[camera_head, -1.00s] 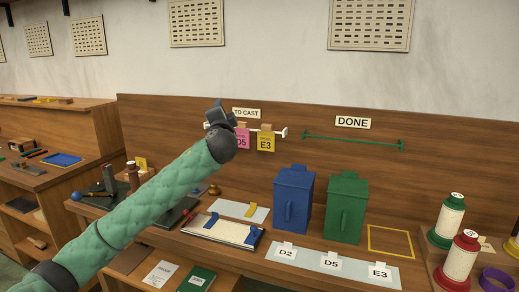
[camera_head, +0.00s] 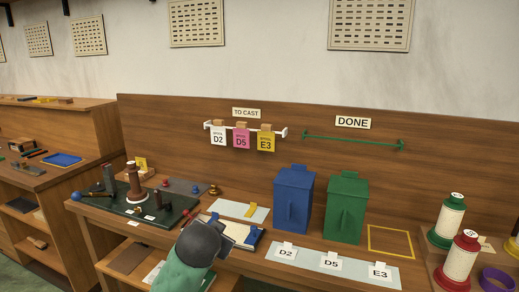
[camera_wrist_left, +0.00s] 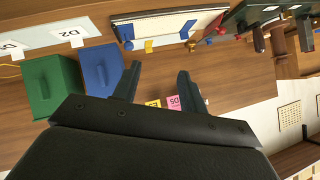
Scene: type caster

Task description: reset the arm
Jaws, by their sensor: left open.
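My left arm comes in at the bottom of the head view, and its dark wrist and left gripper (camera_head: 207,240) cover part of the white tray with blue pieces. The fingertips are hidden there. In the left wrist view the left gripper (camera_wrist_left: 158,72) is open, with nothing between its two dark fingers. The cards D2 (camera_head: 218,138), D5 (camera_head: 241,138) and E3 (camera_head: 265,141) hang on the white rail under the TO CAST sign, apart from the gripper. My right gripper is not in view.
A blue bin (camera_head: 293,200) and a green bin (camera_head: 346,208) stand right of my gripper, behind a pale strip (camera_head: 308,256) labelled D2, D5, E3. A green rail (camera_head: 350,142) under DONE is empty. Thread spools (camera_head: 450,220) stand far right. A dark green board (camera_head: 170,214) with upright parts lies left.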

